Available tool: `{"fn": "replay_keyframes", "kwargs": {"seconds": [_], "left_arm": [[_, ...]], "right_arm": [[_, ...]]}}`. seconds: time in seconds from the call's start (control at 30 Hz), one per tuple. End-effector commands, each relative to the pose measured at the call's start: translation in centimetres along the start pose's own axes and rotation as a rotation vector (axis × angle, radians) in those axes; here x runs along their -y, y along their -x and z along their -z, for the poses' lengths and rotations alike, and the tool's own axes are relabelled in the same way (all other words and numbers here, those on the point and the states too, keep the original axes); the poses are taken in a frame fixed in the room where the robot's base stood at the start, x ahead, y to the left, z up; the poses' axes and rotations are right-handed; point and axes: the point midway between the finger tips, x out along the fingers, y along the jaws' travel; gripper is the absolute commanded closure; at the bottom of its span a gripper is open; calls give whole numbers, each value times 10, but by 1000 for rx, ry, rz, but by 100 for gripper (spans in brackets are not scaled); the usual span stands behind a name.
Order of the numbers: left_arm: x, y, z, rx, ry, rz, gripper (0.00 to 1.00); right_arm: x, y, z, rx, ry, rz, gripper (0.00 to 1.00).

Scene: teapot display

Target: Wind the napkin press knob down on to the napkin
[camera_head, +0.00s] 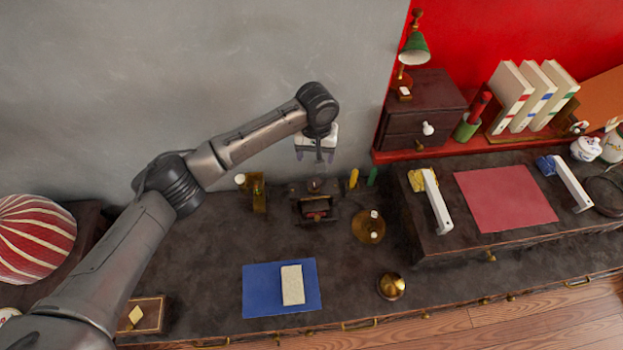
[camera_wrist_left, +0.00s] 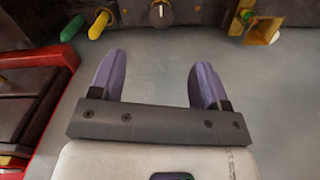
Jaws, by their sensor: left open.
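The napkin press (camera_head: 301,208) is a small dark frame on the dark counter near the wall. Its round dark knob (camera_head: 314,185) is on top, and something reddish (camera_head: 318,206), perhaps the napkin, shows inside the frame. My left gripper (camera_head: 318,157) is above and behind the press, apart from the knob, with its fingers pointing down. In the left wrist view the purple fingers (camera_wrist_left: 158,62) are spread with nothing between them. A knob with a pale mark (camera_wrist_left: 162,14) shows beyond them at the top edge, seemingly the press knob. My right gripper is not in view.
A brass piece (camera_head: 259,193) stands left of the press. A yellow peg (camera_head: 354,178) and a green peg (camera_head: 372,176) stand to its right. A round amber dish (camera_head: 368,228), blue mat (camera_head: 258,302) and brass bell (camera_head: 391,287) are in front. A raised shelf (camera_head: 430,243) is at right.

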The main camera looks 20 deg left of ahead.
Motion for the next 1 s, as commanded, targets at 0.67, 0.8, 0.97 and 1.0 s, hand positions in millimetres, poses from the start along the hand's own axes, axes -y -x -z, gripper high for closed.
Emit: {"fn": "replay_keyframes", "kwargs": {"seconds": [0.67, 0.8, 0.97, 1.0], "left_arm": [[1, -100, 1, -3, 34, 1, 31], [1, -118, 2, -4, 33, 0, 31], [0, -130, 1, -4, 33, 0, 31], [0, -132, 2, -5, 33, -1, 31]], "right_arm": [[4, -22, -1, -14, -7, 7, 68], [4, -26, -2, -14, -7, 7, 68], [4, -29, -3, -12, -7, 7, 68], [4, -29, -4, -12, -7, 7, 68]]}}
